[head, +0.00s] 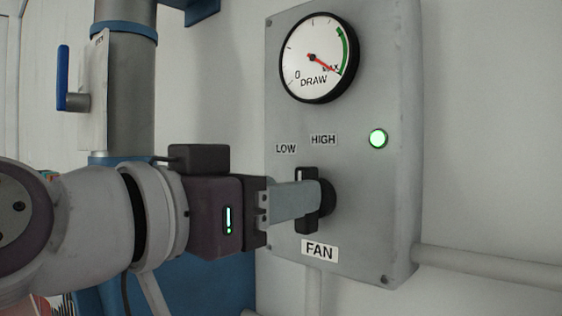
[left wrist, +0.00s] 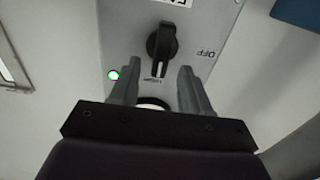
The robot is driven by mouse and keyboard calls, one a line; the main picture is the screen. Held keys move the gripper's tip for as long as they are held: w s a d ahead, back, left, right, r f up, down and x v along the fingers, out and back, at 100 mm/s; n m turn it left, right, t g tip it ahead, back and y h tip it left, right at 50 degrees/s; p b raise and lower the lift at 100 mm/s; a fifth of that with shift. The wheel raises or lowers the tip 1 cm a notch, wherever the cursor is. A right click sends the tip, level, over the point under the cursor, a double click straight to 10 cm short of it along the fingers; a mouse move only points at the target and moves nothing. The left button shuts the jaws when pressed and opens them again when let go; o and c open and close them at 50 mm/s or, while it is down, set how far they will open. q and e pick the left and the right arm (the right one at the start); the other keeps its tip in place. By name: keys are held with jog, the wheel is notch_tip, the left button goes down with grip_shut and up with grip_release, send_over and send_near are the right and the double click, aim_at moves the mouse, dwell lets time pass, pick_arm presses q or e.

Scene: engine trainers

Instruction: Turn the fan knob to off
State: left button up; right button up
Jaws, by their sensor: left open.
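The black fan knob (head: 306,222) sits on the grey panel above the FAN label (head: 319,251). It also shows in the left wrist view (left wrist: 162,45), where its white pointer line points at a partly hidden label, away from the OFF label (left wrist: 205,53). LOW (head: 286,148) and HIGH (head: 323,140) are above the knob in the head view. My left gripper (head: 312,194) is open at the knob, one finger covering part of it. In the left wrist view the open fingers (left wrist: 159,72) leave the knob between and beyond their tips. Contact cannot be told.
The DRAW gauge (head: 318,57) has its red needle near MAX. A green lamp (head: 378,139) is lit. A pipe with a blue-handled valve (head: 63,78) stands left of the panel (head: 395,215). A conduit (head: 480,268) leaves the panel at right.

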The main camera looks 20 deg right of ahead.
pick_arm(q)
jog(key=shift+p+x, duration=0.3)
jog(key=shift+x, duration=0.9)
jog(key=shift+w, duration=0.1)
grip_shut()
jog(key=n, duration=1.1)
jog(key=w+f+n, duration=0.1)
jog(key=n, duration=0.5)
jog(key=shift+a+n+p, duration=0.15)
jog(key=shift+n+p, duration=0.15)
jog(key=shift+n, duration=0.3)
